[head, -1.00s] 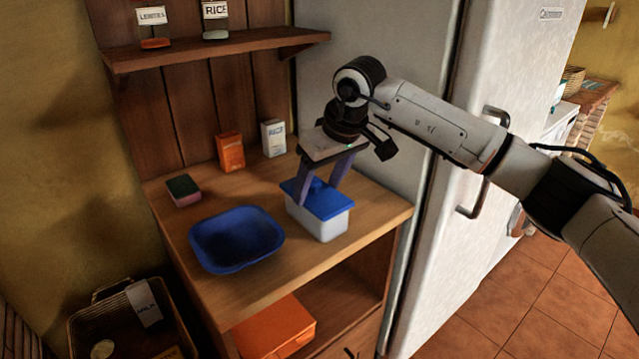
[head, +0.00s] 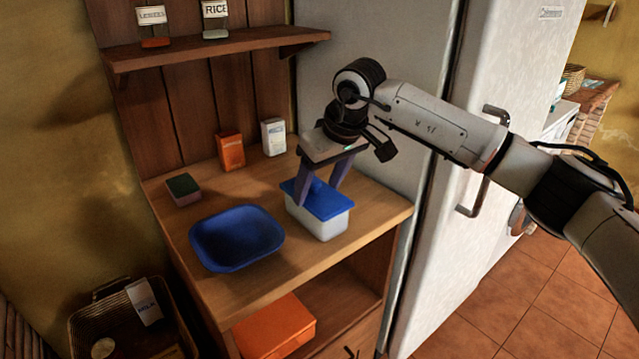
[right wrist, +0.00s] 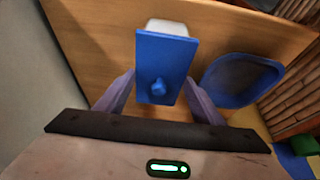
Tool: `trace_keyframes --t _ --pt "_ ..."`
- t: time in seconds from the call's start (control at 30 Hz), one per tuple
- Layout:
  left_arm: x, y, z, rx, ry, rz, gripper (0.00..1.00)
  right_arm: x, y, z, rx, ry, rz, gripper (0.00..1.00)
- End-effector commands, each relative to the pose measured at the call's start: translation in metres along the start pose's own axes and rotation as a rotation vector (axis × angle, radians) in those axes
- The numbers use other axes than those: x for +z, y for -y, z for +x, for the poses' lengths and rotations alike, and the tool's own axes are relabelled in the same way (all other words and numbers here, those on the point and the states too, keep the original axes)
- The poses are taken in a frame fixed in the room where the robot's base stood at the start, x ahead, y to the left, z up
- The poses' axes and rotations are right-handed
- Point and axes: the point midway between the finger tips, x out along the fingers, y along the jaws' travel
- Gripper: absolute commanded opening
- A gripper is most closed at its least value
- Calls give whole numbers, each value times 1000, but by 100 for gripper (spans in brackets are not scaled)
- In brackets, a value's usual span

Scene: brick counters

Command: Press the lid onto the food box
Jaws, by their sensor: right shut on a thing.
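The food box (head: 322,224) is a white tub on the wooden counter, near its right edge. The blue lid (head: 327,202) lies on top of it. In the right wrist view, the lid (right wrist: 163,55) shows a small knob, and the white box (right wrist: 166,27) shows past its far edge. I cannot tell whether the lid is fully seated. In the right wrist view, the gripper (right wrist: 161,80) spans the lid's width. My left gripper is not in view.
A blue bowl (head: 236,238) stands left of the box. A sponge (head: 183,188), an orange carton (head: 231,152) and a white carton (head: 273,137) stand at the back. The fridge (head: 455,200) is close on the right. An orange box (head: 275,327) lies below the counter.

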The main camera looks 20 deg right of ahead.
Motion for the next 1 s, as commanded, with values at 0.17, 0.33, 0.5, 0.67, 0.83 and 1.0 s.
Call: trace_keyframes --t 0.17,0.33,0.5,0.67,0.83,1.0 --pt "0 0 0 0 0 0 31 0 0 0 0 0 0 41" --pt "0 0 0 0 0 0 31 0 0 0 0 0 0 67" --pt "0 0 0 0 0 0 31 0 0 0 0 0 0 84" --pt "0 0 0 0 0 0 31 0 0 0 0 1 0 87" --pt "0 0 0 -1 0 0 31 0 0 0 0 1 0 100" --pt "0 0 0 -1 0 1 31 0 0 -1 0 1 0 100"
